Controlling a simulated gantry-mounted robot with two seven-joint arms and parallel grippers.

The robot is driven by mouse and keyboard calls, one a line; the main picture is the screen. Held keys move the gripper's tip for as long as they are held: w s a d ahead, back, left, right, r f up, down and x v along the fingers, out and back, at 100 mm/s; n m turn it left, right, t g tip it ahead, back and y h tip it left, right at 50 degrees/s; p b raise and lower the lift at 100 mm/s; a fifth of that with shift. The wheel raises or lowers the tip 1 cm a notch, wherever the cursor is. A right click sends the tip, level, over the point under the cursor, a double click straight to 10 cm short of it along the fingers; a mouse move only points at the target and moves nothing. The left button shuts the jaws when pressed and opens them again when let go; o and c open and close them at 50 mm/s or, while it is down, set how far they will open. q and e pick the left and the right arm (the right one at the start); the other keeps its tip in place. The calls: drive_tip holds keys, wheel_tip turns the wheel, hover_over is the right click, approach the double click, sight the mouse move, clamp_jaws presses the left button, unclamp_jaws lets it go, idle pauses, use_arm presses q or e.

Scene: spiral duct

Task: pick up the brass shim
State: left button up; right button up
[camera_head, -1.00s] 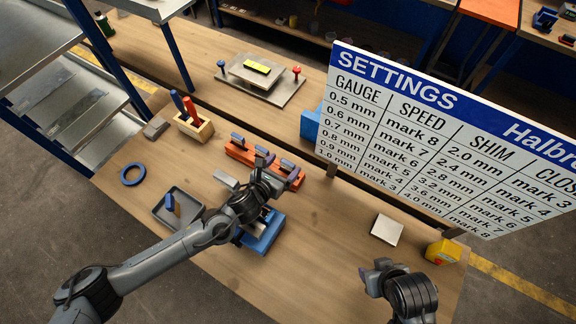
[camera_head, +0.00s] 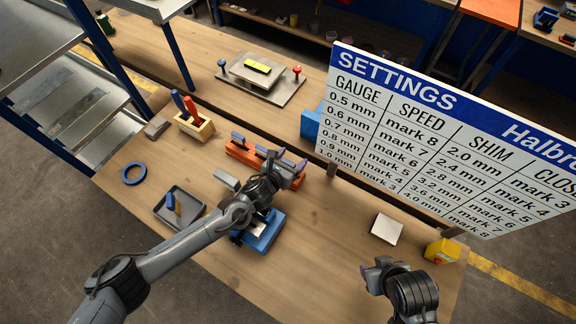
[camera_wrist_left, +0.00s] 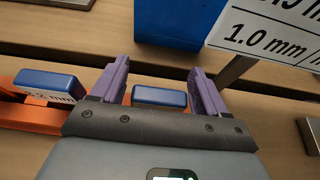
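My left gripper (camera_head: 289,160) is open and empty over the rack's right end. In the left wrist view its purple fingers stand either side of a blue-topped piece (camera_wrist_left: 160,97), and I cannot tell how deep they reach. In the grey tray (camera_head: 190,216) lies a blue piece with a brass-coloured part (camera_head: 177,207), perhaps the brass shim. My right gripper (camera_head: 376,268) looks open and empty, near the front right of the bench.
A blue device (camera_head: 262,239) sits under my left arm. A settings board (camera_head: 440,130) stands at the back right. The bench's front middle is clear.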

use_arm(q)
drive_tip(key=c, duration=0.9)
drive_tip(key=shift+o, duration=0.2)
drive_tip(key=shift+r, duration=0.1)
